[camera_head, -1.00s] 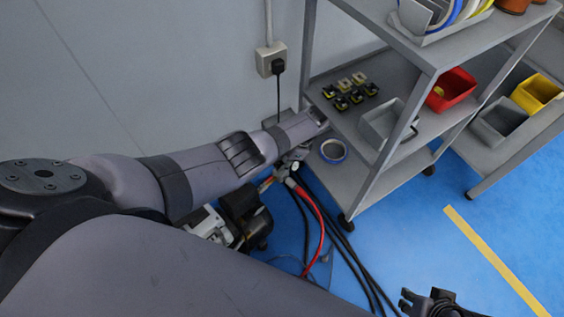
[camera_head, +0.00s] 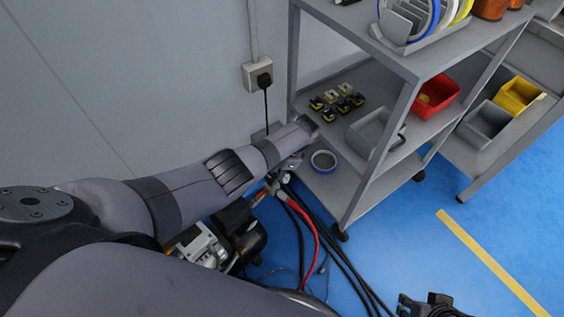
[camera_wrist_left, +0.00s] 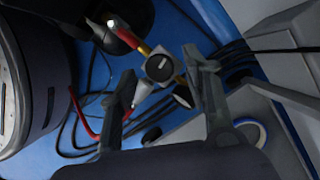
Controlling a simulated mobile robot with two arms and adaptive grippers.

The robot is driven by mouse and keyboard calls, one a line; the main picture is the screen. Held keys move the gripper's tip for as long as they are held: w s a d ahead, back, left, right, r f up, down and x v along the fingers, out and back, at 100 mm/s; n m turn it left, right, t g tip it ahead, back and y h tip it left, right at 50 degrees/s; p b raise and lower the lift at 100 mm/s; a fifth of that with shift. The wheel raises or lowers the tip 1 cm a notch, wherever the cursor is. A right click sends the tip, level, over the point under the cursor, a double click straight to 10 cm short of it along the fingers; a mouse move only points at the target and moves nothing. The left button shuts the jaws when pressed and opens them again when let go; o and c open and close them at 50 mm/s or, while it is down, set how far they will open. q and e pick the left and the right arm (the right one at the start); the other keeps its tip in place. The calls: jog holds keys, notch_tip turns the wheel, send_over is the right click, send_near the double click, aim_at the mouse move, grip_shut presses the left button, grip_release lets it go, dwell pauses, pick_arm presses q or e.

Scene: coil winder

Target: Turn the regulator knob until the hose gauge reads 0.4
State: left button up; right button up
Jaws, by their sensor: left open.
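My left gripper (camera_wrist_left: 160,72) is open, with one finger on each side of the knob in that picture; I see no clear contact. In the head view, my left gripper (camera_head: 296,160) is mostly hidden beyond the forearm, by the hose fittings (camera_head: 284,179). No gauge reading is legible. My right gripper (camera_head: 424,302) is partly in view at the bottom edge; its opening is unclear.
A red hose (camera_head: 313,232) and black hoses (camera_head: 343,264) run over the blue floor. A grey shelf cart (camera_head: 352,195) stands close to the right of the left gripper. A blue tape roll (camera_head: 323,160) lies on its lower shelf. The wall socket (camera_head: 257,75) is behind.

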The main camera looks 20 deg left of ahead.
pick_arm(q)
jog(key=v, duration=1)
jog(key=shift+r, duration=0.25)
jog(key=shift+d, duration=0.1)
